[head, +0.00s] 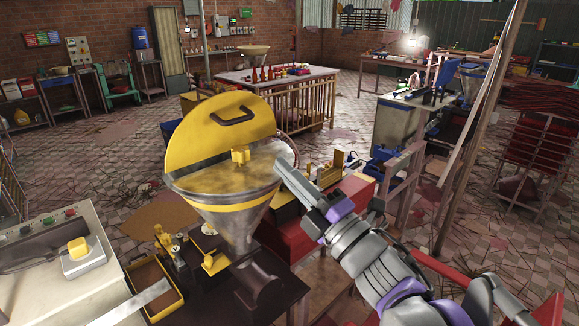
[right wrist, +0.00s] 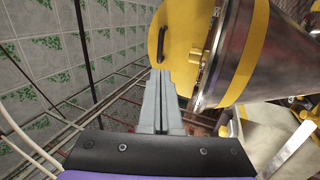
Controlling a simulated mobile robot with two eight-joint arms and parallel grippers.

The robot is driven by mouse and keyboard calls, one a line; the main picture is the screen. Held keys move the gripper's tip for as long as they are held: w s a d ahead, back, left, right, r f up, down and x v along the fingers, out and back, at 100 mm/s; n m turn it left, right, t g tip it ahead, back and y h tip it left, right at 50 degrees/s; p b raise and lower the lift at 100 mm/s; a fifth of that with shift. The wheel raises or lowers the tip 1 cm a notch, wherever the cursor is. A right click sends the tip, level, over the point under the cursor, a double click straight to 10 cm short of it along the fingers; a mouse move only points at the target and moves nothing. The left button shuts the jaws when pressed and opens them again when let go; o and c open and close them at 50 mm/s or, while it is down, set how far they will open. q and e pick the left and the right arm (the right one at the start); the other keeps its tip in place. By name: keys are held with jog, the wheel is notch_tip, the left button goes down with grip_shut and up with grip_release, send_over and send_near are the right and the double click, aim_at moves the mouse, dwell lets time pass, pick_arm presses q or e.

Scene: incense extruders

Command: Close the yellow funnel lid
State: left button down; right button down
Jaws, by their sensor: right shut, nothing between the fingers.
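The yellow funnel lid (head: 208,132) is a half-disc with a dark handle, standing raised and tilted back above the funnel's rim in the head view. The metal funnel (head: 238,222) has a yellow band and sits on a dark machine table. A small yellow block (head: 240,155) shows at its top. My right gripper (head: 281,168) is shut and empty, its tip just right of the funnel's rim. In the right wrist view, the shut fingers (right wrist: 160,75) point toward the lid (right wrist: 176,42), with the funnel (right wrist: 238,55) to the right. Contact is unclear. My left gripper is not in view.
A red box (head: 290,240) is beside the funnel, under my right arm. A wooden post (head: 480,130) rises at right. Tiled floor lies open at left.

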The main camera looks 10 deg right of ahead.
aim_at(240, 121)
jog(key=x, duration=1.1)
jog(key=shift+w+a+p, duration=0.1)
jog(key=shift+w+p, duration=0.15)
jog(key=shift+p, duration=0.15)
jog(key=shift+r, duration=0.15)
